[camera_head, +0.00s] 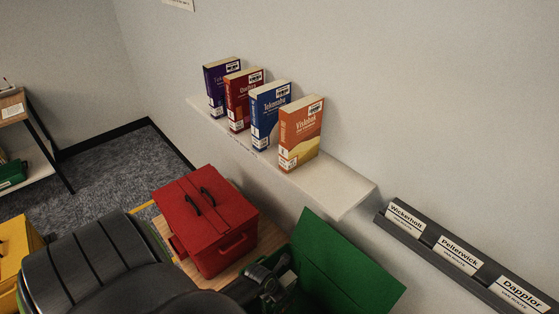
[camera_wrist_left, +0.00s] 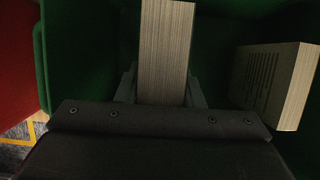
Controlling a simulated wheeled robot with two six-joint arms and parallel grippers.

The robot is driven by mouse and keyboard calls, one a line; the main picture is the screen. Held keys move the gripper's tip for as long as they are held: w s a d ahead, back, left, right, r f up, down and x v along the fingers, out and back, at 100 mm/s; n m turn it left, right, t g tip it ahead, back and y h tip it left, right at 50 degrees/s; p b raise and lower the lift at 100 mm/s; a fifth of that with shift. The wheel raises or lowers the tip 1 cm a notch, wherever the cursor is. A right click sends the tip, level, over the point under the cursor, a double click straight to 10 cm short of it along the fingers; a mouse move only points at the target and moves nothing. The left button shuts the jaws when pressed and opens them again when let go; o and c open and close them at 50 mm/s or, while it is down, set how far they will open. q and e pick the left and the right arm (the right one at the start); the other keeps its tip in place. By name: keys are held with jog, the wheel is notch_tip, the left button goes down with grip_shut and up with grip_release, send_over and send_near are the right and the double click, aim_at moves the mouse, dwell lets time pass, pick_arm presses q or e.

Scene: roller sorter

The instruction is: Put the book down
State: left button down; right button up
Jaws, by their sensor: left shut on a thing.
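My left gripper (camera_wrist_left: 160,92) is shut on a book (camera_wrist_left: 166,45), whose pale page edges face the wrist camera. The held book is inside the green box (camera_wrist_left: 85,45); whether it touches the bottom is too dark to tell. A second book (camera_wrist_left: 275,85) stands tilted in the box to the right of the held one, apart from it. In the head view my left gripper (camera_head: 272,284) is low at the green box, beside its raised green lid (camera_head: 345,265). The held book is hidden there behind my arm. My right gripper is not in view.
A shut red box (camera_head: 212,225) with black handles stands left of the green box. A white wall shelf (camera_head: 345,185) holds several upright books, an orange one (camera_head: 300,135) nearest. A dark rail with name cards (camera_head: 458,254) is at the right. A yellow box (camera_head: 15,245) is at the left.

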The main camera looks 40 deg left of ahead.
pick_arm(q)
jog(key=shift+f+b, duration=0.3)
jog(key=shift+f, duration=1.4)
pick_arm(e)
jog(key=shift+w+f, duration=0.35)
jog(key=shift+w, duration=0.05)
pick_arm(q)
jog(key=shift+f, duration=0.1)
jog(key=shift+f+b, duration=0.55)
jog(key=c, duration=1)
grip_release()
jog(key=shift+o, duration=0.2)
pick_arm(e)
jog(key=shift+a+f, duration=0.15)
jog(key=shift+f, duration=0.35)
pick_arm(q)
jog(key=p+v, duration=0.1)
jog(key=v, duration=0.5)
jog(key=p+v, duration=0.2)
jog(key=v, duration=0.5)
jog(key=shift+w+r, duration=0.2)
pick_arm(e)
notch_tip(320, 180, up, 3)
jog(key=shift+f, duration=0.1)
